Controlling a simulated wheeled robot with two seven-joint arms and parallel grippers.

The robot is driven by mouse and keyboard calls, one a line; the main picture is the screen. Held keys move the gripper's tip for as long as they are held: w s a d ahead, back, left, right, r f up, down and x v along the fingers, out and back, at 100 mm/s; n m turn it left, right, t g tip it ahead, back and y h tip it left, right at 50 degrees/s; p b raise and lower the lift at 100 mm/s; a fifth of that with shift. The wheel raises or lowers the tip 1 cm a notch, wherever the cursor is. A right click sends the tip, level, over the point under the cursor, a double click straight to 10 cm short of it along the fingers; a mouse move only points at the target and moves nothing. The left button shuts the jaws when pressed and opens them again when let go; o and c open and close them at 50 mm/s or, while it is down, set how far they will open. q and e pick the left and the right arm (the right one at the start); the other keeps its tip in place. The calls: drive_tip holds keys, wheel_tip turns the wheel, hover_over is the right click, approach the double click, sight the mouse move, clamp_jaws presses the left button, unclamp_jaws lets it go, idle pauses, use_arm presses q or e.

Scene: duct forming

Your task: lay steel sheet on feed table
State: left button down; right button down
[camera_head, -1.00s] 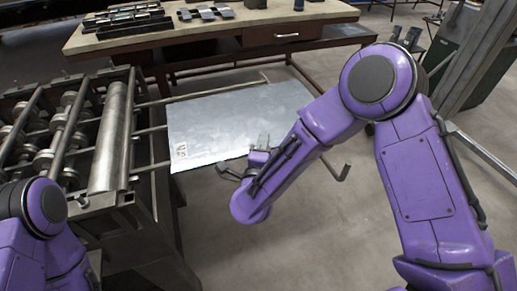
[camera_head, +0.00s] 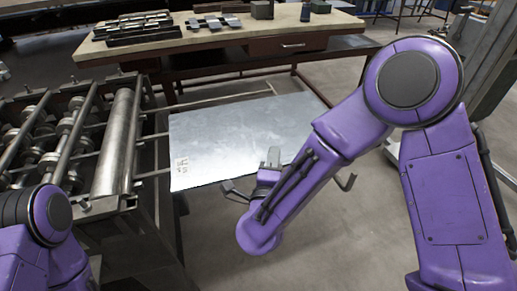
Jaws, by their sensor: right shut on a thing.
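The flat grey steel sheet (camera_head: 225,135), with a small white label at its near left corner, extends to the right of the roller machine. My right gripper (camera_head: 271,160) is shut on the sheet's near edge, partly hidden by its own arm. The feed table appears as thin support bars (camera_head: 152,174) reaching right from the machine. The sheet is over these bars and hides most of them; I cannot tell whether it touches them. My left arm shows at the lower left, but its gripper is out of view.
The roller machine (camera_head: 118,145) stands at the left, with a gap between its front roller and the sheet. A workbench (camera_head: 262,42) with metal parts stands behind. The floor in front is clear.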

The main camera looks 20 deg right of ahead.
drive_tip(key=w+f+p, duration=0.2)
drive_tip(key=w+f, duration=0.8)
drive_tip(key=f, duration=0.1)
drive_tip(key=shift+w+d, duration=0.25)
drive_tip(key=shift+d, duration=0.2)
drive_tip(key=c, duration=1.3)
unclamp_jaws()
drive_tip(key=shift+f, duration=0.1)
drive_tip(key=shift+o, duration=0.2)
